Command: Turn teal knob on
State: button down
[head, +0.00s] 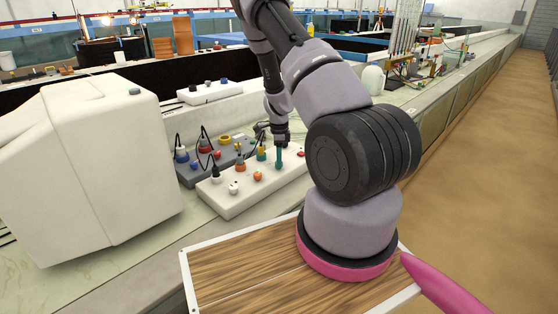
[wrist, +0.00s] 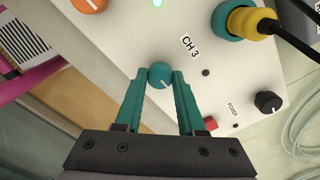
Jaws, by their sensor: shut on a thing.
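The teal knob (wrist: 160,75) stands on the white control panel (wrist: 140,40) beside the label "CH 3". A white pointer line shows on its face. My gripper (wrist: 158,82) has teal fingers, one on each side of the knob, and is shut on it. In the head view my gripper (head: 280,156) reaches down to the white panel (head: 240,200), and the knob is hidden there by the fingers.
An orange knob (wrist: 90,5), a red button (wrist: 210,123), a black knob (wrist: 268,102) and a plugged yellow connector (wrist: 252,20) surround the grip. A lit green lamp (wrist: 157,3) is near. A large white case (head: 105,165) stands left of the panel.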

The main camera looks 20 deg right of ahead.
dwell(0.4)
jog(key=c, duration=0.5)
grip_release()
notch_tip(320, 180, up, 11)
jog(key=shift+f, duration=0.1)
dwell(0.4)
